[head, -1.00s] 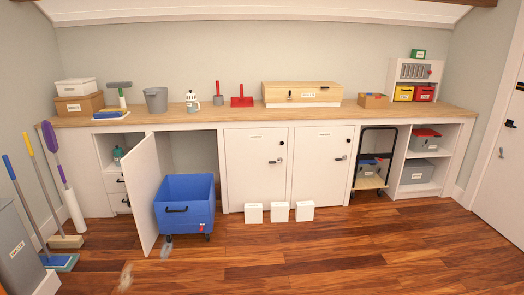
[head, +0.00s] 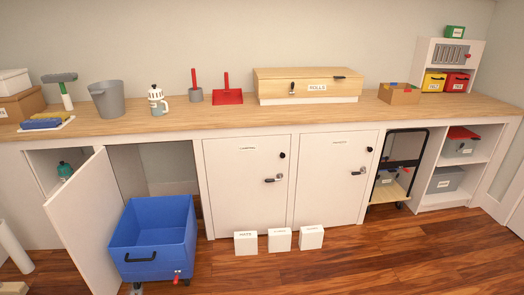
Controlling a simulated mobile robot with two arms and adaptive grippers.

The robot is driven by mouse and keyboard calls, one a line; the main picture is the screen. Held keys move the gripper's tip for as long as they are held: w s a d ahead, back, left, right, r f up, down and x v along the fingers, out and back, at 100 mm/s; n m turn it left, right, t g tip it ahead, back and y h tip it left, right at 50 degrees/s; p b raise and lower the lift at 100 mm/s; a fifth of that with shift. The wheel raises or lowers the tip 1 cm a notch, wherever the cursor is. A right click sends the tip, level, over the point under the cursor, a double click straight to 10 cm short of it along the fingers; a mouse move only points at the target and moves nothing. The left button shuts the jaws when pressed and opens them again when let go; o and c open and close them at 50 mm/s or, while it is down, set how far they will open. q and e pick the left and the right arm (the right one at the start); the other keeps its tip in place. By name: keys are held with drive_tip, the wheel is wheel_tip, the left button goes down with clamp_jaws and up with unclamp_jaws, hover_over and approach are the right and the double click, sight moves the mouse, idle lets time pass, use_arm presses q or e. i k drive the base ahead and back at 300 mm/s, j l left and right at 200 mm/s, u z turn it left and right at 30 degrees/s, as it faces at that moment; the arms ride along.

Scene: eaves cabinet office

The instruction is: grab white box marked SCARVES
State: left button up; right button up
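Three small white boxes stand upright in a row on the wooden floor in front of the shut cabinet doors: a left one (head: 246,243), a middle one (head: 280,239) and a right one (head: 311,237). Each has a small dark label near its top, too small to read, so I cannot tell which is marked SCARVES. A larger white box (head: 14,82) sits on a brown box at the far left of the counter, cut by the picture edge. Neither of my grippers is in view.
A blue wheeled bin (head: 155,240) stands left of the white boxes, beside an open cabinet door (head: 92,222). Two shut white doors (head: 247,182) are behind the boxes. A cart (head: 390,185) stands in a bay to the right. The floor (head: 400,250) at the right front is clear.

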sight(279, 240)
drive_tip(key=i+z, duration=0.2)
drive_tip(key=i, duration=0.4)
drive_tip(key=i+j+z, duration=0.15)
drive_tip(key=i, duration=0.4)
drive_tip(key=j, duration=0.1)
